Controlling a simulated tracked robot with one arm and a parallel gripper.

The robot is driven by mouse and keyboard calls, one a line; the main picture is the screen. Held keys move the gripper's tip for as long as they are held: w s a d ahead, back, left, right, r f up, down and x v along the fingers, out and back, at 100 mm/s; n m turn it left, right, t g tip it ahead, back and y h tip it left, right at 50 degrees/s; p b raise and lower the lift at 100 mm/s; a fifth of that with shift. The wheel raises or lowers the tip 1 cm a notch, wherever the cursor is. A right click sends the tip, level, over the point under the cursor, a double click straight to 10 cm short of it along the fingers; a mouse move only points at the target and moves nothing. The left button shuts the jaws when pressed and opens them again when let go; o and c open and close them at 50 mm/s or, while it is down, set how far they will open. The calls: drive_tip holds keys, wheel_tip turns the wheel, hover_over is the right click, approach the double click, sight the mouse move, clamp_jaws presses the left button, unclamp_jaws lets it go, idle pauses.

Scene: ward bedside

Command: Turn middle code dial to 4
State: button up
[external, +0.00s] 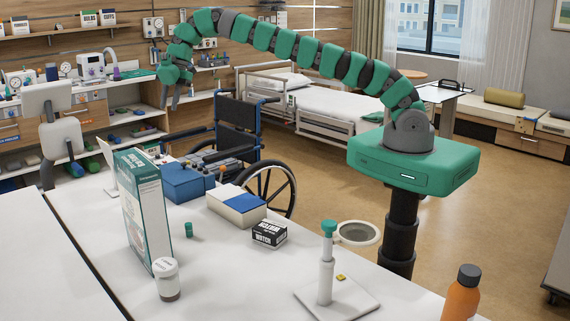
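No code dial can be made out in this view. A blue box (183,184) with small dark and orange details on its top sits at the table's far edge, but I cannot tell whether it carries dials. My gripper (171,104) hangs at the end of my green arm, at the upper left, fingers pointing down. The fingers look apart with nothing between them. It shows above and beyond the blue box, in front of the back shelves, well clear of the table.
A wheelchair (240,145) and bed (310,105) are beyond.

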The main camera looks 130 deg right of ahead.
drive_tip(key=s+d+f+n+y+p, duration=0.1)
drive_tip(key=s+d+f+p, duration=0.15)
drive_tip(key=s+f, duration=0.45)
drive_tip(key=s+d+f+n+y+p, duration=0.1)
drive_tip(key=s+d+f, duration=0.35)
drive_tip(key=s, duration=0.35)
drive_tip(key=b, duration=1.1)
approach(200, 167)
drive_tip(key=f+b, duration=0.1)
drive_tip(key=w+f+b, duration=0.1)
drive_tip(key=b, duration=0.1)
drive_tip(key=shift+w+a+f+g, duration=0.1)
drive_tip(key=shift+w+g, duration=0.05)
drive_tip(key=shift+g, duration=0.25)
drive_tip(key=shift+x, duration=2.55)
clamp_jaws()
